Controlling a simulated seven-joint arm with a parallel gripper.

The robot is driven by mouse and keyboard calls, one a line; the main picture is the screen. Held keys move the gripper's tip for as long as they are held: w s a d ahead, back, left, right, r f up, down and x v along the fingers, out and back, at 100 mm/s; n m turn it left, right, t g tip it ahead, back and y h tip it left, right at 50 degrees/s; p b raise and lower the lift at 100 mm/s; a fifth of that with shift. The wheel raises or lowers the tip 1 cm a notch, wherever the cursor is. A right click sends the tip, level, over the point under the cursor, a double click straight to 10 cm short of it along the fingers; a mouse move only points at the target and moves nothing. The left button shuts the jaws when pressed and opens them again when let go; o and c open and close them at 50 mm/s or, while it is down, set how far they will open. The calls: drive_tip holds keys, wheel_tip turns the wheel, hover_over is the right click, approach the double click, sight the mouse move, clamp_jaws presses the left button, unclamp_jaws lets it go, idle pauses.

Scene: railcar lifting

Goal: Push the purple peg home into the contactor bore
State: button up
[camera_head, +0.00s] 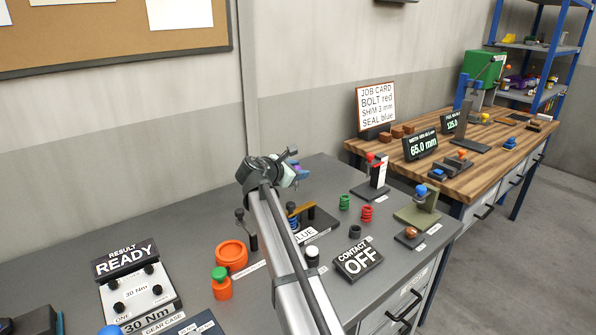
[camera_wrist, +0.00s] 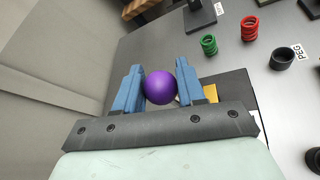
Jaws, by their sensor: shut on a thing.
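My gripper (camera_wrist: 160,88) is shut on the purple peg (camera_wrist: 160,87). Its round purple end shows between the two blue fingers in the wrist view. In the head view my gripper (camera_head: 292,170) is above the grey bench, and only a sliver of purple shows beside it. Below it stands a dark fixture with a yellow bar (camera_head: 302,209) and a blue coil, partly covered by my arm. A yellow part (camera_wrist: 211,93) also shows beside the right finger in the wrist view. I cannot make out the contactor bore or the peg's lower end.
A display (camera_head: 357,259) reads CONTACT OFF. A green spring (camera_head: 345,202), a red spring (camera_head: 367,213) and a black ring (camera_head: 355,232) by a PEG label stand right of the fixture. An orange ring (camera_head: 231,255) and an orange bottle (camera_head: 221,287) stand to the left.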

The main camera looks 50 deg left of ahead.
sight(297, 190)
drive_tip(key=shift+f, duration=0.15)
drive_tip(key=shift+f, duration=2.75)
drive_tip(key=shift+f, duration=0.9)
drive_tip(key=shift+r, duration=0.15)
drive_tip(key=shift+r, duration=0.35)
idle(0.6)
drive_tip(key=shift+f, duration=0.5)
idle(0.8)
drive_tip(key=o, duration=1.2)
drive_tip(key=shift+c, duration=0.2)
